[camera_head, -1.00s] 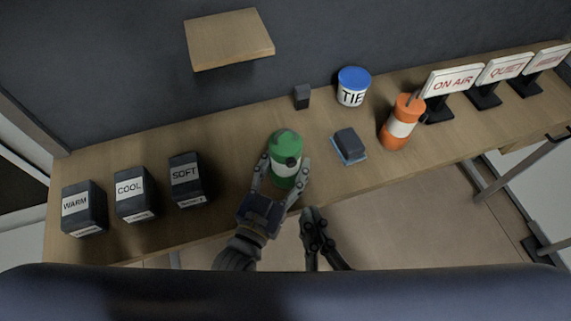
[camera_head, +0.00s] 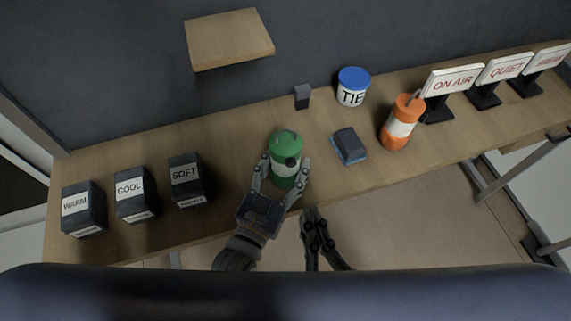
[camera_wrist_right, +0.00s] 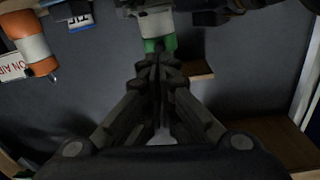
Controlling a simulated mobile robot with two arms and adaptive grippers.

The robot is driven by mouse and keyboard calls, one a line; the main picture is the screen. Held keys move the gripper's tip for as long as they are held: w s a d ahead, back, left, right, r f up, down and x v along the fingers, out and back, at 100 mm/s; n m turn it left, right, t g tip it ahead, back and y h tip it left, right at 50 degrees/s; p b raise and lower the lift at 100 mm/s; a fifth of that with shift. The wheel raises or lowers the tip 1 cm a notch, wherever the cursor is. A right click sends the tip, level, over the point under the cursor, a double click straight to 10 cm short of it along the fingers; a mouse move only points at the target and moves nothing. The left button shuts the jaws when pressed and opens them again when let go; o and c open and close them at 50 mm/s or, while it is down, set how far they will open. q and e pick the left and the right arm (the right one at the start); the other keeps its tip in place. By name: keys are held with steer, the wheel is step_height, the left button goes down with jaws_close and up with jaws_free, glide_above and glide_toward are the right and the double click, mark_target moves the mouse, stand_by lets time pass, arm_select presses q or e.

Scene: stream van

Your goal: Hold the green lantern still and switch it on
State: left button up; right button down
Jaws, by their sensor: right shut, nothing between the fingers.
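The green lantern (camera_head: 286,145), with a white band and a small dark spot on its front, stands upright near the front edge of the shelf. My left gripper (camera_head: 281,172) has its fingers on both sides of the lantern and appears shut on it. My right gripper (camera_head: 311,212) is shut and empty, just below and to the right of the lantern, apart from it in the head view. In the right wrist view, the closed right fingertips (camera_wrist_right: 159,60) point at the lantern (camera_wrist_right: 156,22), whose top lies out of frame.
Dark boxes labelled WARM (camera_head: 83,208), COOL (camera_head: 135,193) and SOFT (camera_head: 187,179) stand left. A blue-dark block (camera_head: 349,146), an orange lantern (camera_head: 402,121), a blue-lidded TIE tub (camera_head: 352,87) and signs (camera_head: 452,82) stand right. A small wall shelf (camera_head: 229,39) is above.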

mark_target(291, 163)
steer(key=w+a+n+g+y, duration=0.1)
steer(key=w+n+y, duration=0.3)
steer(key=n, duration=1)
steer(key=w+a+n+y, duration=0.1)
steer(key=w+n+y, duration=0.3)
steer(key=n+y, duration=0.6)
steer(key=shift+a+f+n+g, duration=0.35)
steer(key=shift+f+n+g, duration=0.05)
steer(key=shift+n, duration=1.5)
